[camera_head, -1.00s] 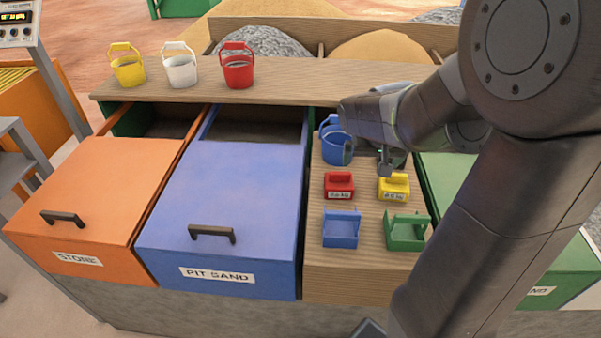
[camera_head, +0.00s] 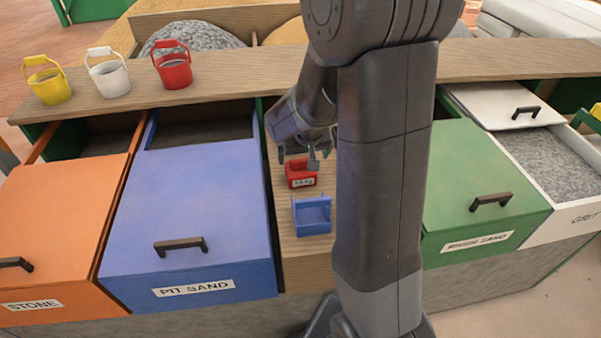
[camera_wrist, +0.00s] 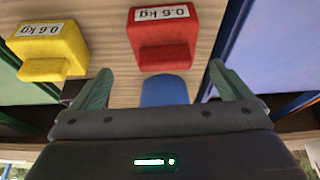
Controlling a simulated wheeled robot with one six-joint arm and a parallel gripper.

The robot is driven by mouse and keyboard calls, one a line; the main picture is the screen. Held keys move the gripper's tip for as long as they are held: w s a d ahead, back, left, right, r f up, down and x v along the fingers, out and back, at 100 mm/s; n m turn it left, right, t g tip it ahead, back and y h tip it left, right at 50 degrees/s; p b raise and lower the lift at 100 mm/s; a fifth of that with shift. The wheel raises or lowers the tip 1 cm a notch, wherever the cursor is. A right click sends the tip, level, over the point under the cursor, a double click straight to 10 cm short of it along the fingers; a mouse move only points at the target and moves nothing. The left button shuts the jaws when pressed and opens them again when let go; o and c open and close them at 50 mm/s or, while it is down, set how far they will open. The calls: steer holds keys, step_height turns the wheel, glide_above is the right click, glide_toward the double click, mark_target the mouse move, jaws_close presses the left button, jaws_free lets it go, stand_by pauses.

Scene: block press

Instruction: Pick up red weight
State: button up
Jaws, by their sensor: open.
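The red weight (camera_head: 300,173) stands on the narrow wooden strip between the drawers, behind the blue scoop-like box (camera_head: 312,215). In the wrist view the red weight (camera_wrist: 163,38) has a white "0.6 kg" label and lies beyond the open fingers, roughly centred between them. My gripper (camera_head: 300,160) is above and just behind the weight in the head view, with empty fingers. In the wrist view my gripper (camera_wrist: 155,85) shows both fingers spread apart. A yellow weight (camera_wrist: 48,48), also labelled "0.6 kg", stands to the left there. My arm hides the yellow weight in the head view.
A blue rounded thing (camera_wrist: 165,90) shows between the fingers. The pit sand drawer (camera_head: 190,205) is left of the strip and the river sand drawer (camera_head: 480,190) right. Yellow, white and red buckets (camera_head: 172,66) stand on the back shelf.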

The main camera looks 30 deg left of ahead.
mark_target(301, 160)
steer(key=x, duration=0.3)
steer(key=shift+s+a+f, duration=0.2)
steer(key=shift+a+f, duration=0.05)
steer(key=shift+f, duration=0.15)
steer(key=shift+w+a+f, duration=0.2)
steer(key=shift+w+f, duration=0.05)
steer(key=shift+f, duration=0.4)
steer(key=shift+r, duration=0.1)
steer(key=c, duration=1.5)
